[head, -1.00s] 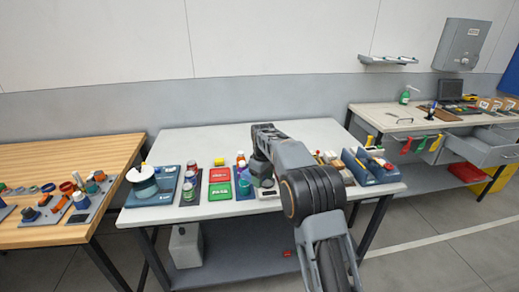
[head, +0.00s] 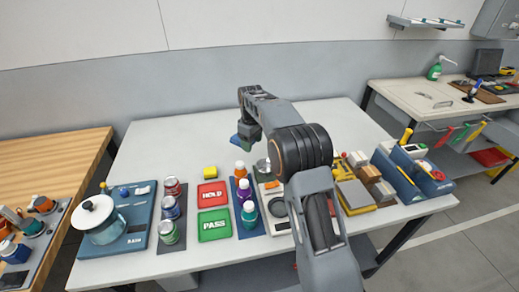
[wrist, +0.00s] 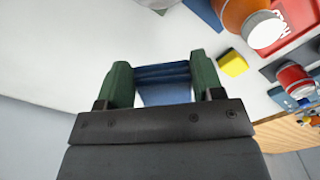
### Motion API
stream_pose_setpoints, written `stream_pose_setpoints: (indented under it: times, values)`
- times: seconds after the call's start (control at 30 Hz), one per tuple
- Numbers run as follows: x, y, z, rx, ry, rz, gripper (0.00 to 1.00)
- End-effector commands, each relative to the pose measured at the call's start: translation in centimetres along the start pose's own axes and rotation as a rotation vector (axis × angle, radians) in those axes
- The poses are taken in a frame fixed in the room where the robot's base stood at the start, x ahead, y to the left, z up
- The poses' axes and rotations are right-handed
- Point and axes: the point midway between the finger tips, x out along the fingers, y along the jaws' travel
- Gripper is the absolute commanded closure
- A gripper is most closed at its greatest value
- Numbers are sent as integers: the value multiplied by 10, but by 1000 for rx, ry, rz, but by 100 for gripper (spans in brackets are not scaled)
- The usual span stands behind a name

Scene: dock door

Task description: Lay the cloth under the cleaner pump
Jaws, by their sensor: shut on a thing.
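My gripper (wrist: 160,85) has dark green fingers, shut on a folded blue cloth (wrist: 163,92). In the head view my gripper (head: 243,142) hangs over the middle white table, mostly behind my own arm, and only a bit of blue shows there. The cloth is held above the tabletop, apart from it. The cleaner pump (head: 434,71) is a green bottle with a white pump top, standing upright near the back left of the right-hand bench, far from my gripper. The wrist view does not show it.
A yellow block (wrist: 233,63) lies near my gripper. A floor gap separates the benches.

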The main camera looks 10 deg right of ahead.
Motion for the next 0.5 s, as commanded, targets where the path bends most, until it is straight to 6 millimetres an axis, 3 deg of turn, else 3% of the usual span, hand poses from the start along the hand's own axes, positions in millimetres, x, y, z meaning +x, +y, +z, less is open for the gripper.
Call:
stream_pose_setpoints:
  times: [0.2,0.5]
  values:
    - [37,0,1,3,-3,-3,62]
    - [64,0,1,3,-2,-2,62]
